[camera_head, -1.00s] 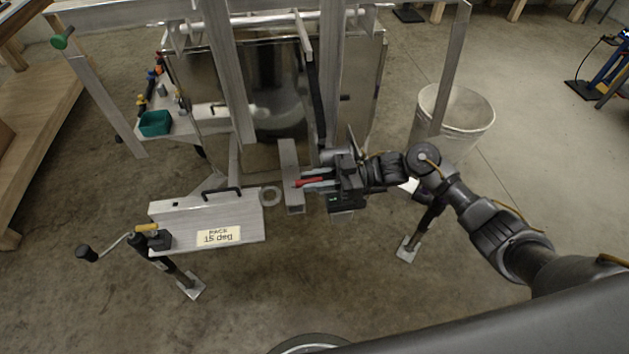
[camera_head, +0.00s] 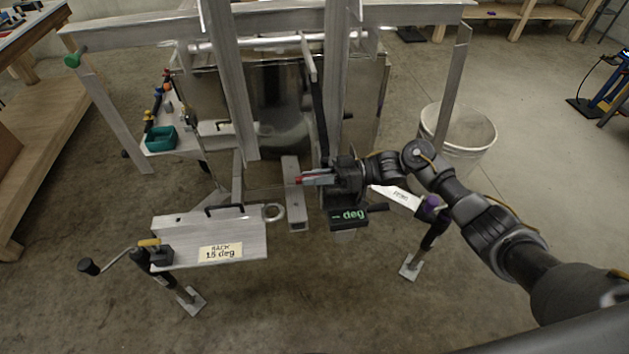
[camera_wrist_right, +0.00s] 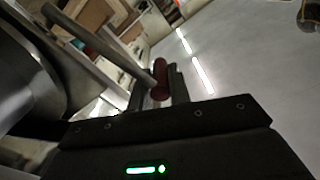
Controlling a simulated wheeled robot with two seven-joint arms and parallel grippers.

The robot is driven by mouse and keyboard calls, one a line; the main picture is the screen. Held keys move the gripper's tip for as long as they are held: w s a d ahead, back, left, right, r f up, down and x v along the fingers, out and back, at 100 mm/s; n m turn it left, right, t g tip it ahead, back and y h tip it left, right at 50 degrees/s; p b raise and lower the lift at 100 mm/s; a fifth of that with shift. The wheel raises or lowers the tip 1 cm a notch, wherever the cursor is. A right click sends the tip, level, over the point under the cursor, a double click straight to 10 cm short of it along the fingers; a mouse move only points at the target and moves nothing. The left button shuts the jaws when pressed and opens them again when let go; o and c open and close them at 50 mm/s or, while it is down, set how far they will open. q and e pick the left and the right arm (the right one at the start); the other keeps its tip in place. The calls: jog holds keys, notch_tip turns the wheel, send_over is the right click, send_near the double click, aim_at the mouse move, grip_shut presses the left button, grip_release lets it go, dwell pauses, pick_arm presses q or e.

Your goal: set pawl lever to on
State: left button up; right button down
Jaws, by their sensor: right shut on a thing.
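My right gripper (camera_head: 316,180) comes in from the right and is shut on the lever. Only a little red shows past its fingertips in the head view. In the right wrist view the dark red grip (camera_wrist_right: 160,78) sits between the two fingers (camera_wrist_right: 160,92). The lever's pivot and any on/off marking are hidden or too small to read. My left gripper is not in view.
A plate labelled "RACK 15 deg" (camera_head: 210,240) and a crank handle (camera_head: 90,266) are at left. A white bucket (camera_head: 468,130) stands right. Open floor lies in front.

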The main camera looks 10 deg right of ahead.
jog(key=shift+f, duration=0.25)
jog(key=c, duration=1.3)
grip_release()
jog(key=shift+r, duration=0.4)
notch_tip(320, 180, up, 3)
jog(key=shift+f, duration=0.15)
jog(key=s+r, duration=0.3)
jog(key=s, duration=0.1)
jog(key=s+a+r, duration=0.1)
jog(key=s+r, duration=0.2)
jog(key=s, duration=0.2)
jog(key=s+a+r, duration=0.1)
jog(key=s+r, duration=0.2)
jog(key=s, duration=0.1)
jog(key=shift+s+r+p, duration=0.35)
jog(key=shift+s, duration=0.05)
